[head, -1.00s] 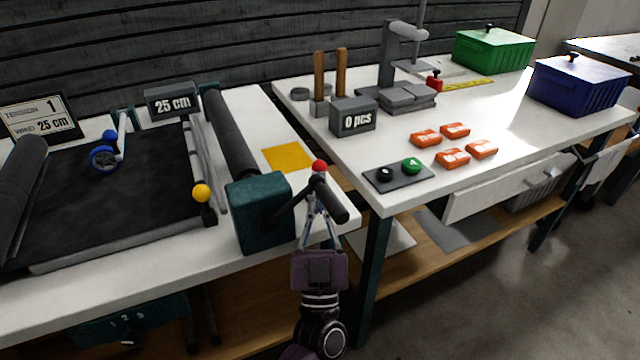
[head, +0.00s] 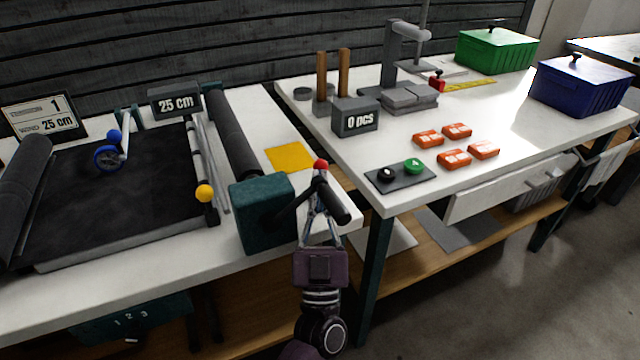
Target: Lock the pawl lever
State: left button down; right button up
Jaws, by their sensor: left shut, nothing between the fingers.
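A small red ball knob (head: 321,164) shows at the right end of the teal box (head: 264,213), beside the black crank handle (head: 332,202). It may be the pawl lever's knob; its stem is mostly hidden. My left gripper (head: 319,192) reaches up from below, its fingertips just under the red knob and overlapping the crank in the picture. Its fingers are shut with nothing between them. I cannot tell whether they touch the knob or the crank. My right gripper is not in view.
Left of the teal box are a dark roll (head: 232,135), a yellow-knobbed lever (head: 204,193) and a black mat (head: 110,205). A yellow square (head: 290,157) lies behind. The right table holds orange packs (head: 454,158), a button pad (head: 398,178) and bins.

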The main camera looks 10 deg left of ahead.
pick_arm(q)
jog(key=v, duration=1.2)
